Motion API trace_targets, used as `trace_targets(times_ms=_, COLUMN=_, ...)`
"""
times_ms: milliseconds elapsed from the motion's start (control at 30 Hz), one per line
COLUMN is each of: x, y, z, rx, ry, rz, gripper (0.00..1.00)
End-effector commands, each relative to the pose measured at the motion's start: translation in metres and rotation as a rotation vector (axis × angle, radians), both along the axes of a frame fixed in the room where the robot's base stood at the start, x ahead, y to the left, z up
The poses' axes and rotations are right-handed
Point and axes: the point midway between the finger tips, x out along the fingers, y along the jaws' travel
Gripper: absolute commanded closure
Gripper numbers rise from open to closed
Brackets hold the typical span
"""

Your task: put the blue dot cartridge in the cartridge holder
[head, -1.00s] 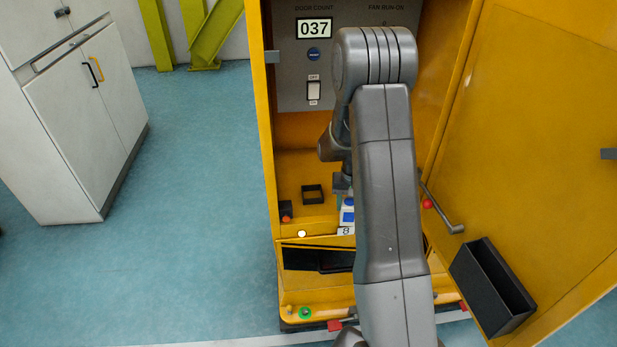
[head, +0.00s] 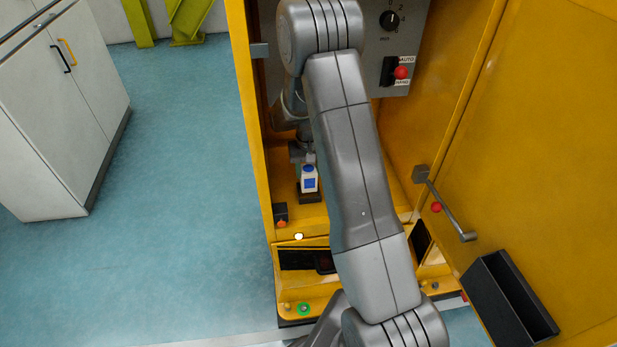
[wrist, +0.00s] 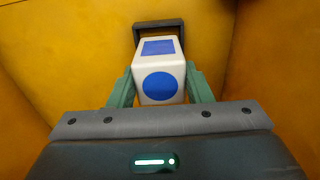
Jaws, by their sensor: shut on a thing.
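The blue dot cartridge (head: 309,180) is a white block with a blue circle and a blue square. In the wrist view the cartridge (wrist: 159,84) sits between the two green fingers of my gripper (wrist: 160,86), which is shut on it. The cartridge holder (head: 310,194) is a small dark square frame on the yellow cabinet floor. In the wrist view the holder (wrist: 157,25) shows at the far end of the cartridge. In the head view the cartridge is upright at the holder. I cannot tell whether it is seated inside. My gripper (head: 309,163) is partly hidden there.
The yellow cabinet door (head: 540,130) stands open at the right, with a handle (head: 452,208) and a black bin (head: 508,298). A small dark block with an orange button (head: 281,222) is left of the holder. A grey control panel (head: 405,45) is behind my arm.

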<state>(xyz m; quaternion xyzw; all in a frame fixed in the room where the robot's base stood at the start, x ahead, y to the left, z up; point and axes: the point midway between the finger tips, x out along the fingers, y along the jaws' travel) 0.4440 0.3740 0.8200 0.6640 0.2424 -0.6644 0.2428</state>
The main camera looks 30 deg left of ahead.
Motion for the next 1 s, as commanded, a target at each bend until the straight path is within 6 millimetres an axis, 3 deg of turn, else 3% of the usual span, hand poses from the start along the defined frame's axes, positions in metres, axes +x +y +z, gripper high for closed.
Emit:
trace_targets(times_ms=300, x=0.000, y=0.000, z=-0.035, rx=-0.001, ry=0.001, rz=0.000, gripper=0.81)
trace_targets(times_ms=633, x=0.000, y=0.000, z=-0.040, rx=0.001, ry=-0.001, rz=0.000, gripper=0.81)
trace_targets(times_ms=667, x=0.000, y=0.000, z=-0.040, rx=0.000, ry=0.000, rz=0.000, gripper=0.53)
trace_targets(times_ms=767, x=0.000, y=0.000, z=-0.038, rx=0.000, ry=0.000, rz=0.000, gripper=0.33)
trace_targets(times_ms=1000, x=0.000, y=0.000, z=-0.038, rx=0.000, ry=0.000, rz=0.000, gripper=0.33)
